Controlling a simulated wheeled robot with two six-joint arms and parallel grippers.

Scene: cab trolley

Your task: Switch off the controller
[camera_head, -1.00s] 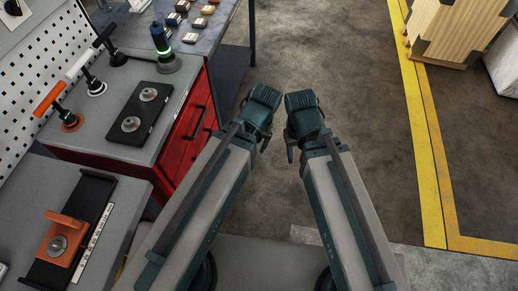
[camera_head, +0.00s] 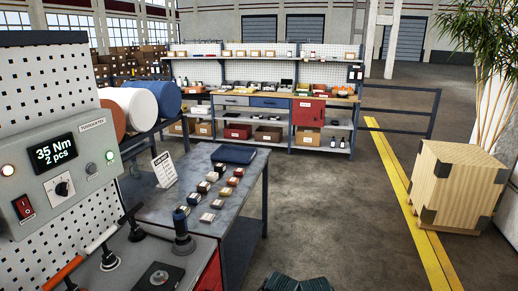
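The controller (camera_head: 70,165) is a grey box on the pegboard at the left of the head view. Its lit display (camera_head: 57,152) reads "35 Nm 2 pcs". A red rocker switch (camera_head: 24,207) sits at its lower left, with a black selector knob (camera_head: 62,189) to the right. A white lamp and a green lamp are lit on its face. My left gripper (camera_head: 279,284) and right gripper (camera_head: 314,284) show only as dark tops at the bottom edge, well right of the controller. Their fingers are hidden.
Below the controller stand tools with orange, white and black handles (camera_head: 100,240) and a dark blue tool (camera_head: 182,232). A grey table (camera_head: 150,200) holds several small blocks. A wooden crate (camera_head: 450,185) is at the right. The floor between is clear.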

